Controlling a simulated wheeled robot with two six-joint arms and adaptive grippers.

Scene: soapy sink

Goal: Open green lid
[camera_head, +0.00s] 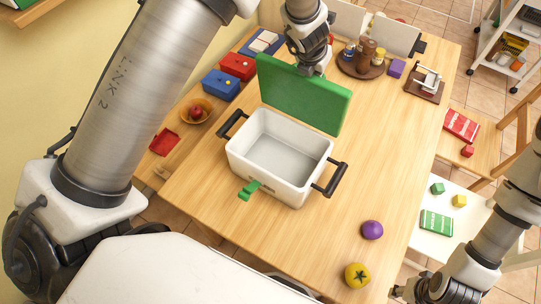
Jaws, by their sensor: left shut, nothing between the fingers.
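A white box (262,182) with black side handles stands on the wooden table. Its green lid (305,98) is raised and stands up along the box's far side, so the empty inside shows. A green latch (250,189) sticks out at the box's front. My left gripper (313,70) is shut and empty at the lid's upper edge; its fingertips are partly hidden behind the lid, and I cannot tell if they touch it. My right gripper (402,293) is low at the bottom right, away from the box; its fingers are too small and cut off to read.
A purple ball-like item (372,230) and a yellow one (357,275) lie at the table's near right. Blue (221,85) and red (237,67) boxes stand left of the lid. A brown round tray (361,68) with jars is behind it. The table right of the box is clear.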

